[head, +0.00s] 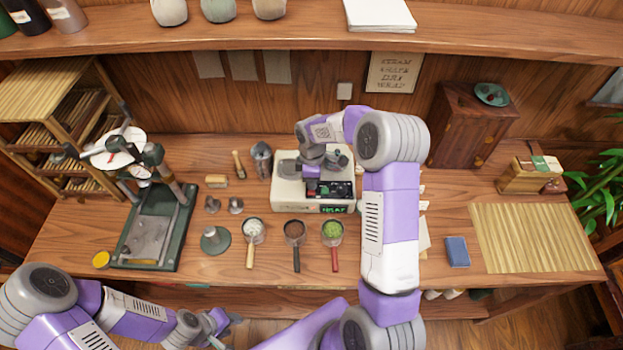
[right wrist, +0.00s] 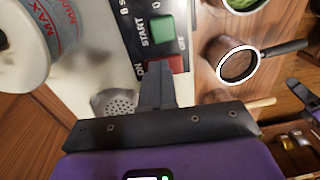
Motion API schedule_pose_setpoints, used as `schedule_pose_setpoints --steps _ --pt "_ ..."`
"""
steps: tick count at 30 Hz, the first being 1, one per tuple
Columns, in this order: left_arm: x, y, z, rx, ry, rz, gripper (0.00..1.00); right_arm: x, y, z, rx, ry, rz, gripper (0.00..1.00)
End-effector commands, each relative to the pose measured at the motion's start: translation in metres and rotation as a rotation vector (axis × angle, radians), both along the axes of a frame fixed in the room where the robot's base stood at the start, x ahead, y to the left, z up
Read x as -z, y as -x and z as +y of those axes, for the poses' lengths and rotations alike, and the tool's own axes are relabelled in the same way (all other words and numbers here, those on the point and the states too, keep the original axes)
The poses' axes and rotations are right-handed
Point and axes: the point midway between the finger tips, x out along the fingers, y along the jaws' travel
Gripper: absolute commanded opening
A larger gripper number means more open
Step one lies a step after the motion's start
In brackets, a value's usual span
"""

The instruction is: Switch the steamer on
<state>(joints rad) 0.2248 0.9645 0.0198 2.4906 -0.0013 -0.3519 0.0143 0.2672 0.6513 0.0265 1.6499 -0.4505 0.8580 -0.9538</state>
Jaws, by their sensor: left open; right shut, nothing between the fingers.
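The steamer (head: 286,195) is a cream box in the middle of the table, with a dark front panel and a small green display. In the right wrist view its panel (right wrist: 132,38) has a green START button (right wrist: 162,28) and a red ON/OFF switch (right wrist: 178,64). My right gripper (right wrist: 157,70) is shut and empty. Its fingertips are at the switch's edge and partly hide it; I cannot tell whether they touch. My right arm covers part of the steamer in the head view. My left gripper (head: 226,330) is open and empty, low at the table's front left.
A green-based press (head: 150,230) stands left of the steamer. Three handled cups of white, brown and green contents lie in front of it, including the green one (head: 332,230). A bamboo mat (head: 530,238) and wooden cabinet (head: 465,125) are at right.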

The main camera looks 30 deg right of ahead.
Motion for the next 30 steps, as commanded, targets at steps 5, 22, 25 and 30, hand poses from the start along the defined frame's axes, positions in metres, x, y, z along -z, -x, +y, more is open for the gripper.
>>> schedule_pose_setpoints --steps 5,22,25,30 --pt "-0.020 0.000 0.000 0.000 0.000 0.000 0.43 -0.025 0.001 -0.001 0.000 0.000 0.004 0.00" --pt "-0.026 0.000 0.000 0.000 0.000 0.000 0.43 -0.132 -0.012 -0.008 -0.001 0.004 -0.016 0.00" --pt "-0.026 0.000 0.000 0.000 0.000 0.000 0.43 -0.137 -0.012 -0.008 -0.002 0.004 -0.016 0.00" --pt "-0.026 0.000 0.000 0.000 0.000 0.000 0.43 -0.139 -0.012 -0.008 -0.002 0.004 -0.015 0.00"
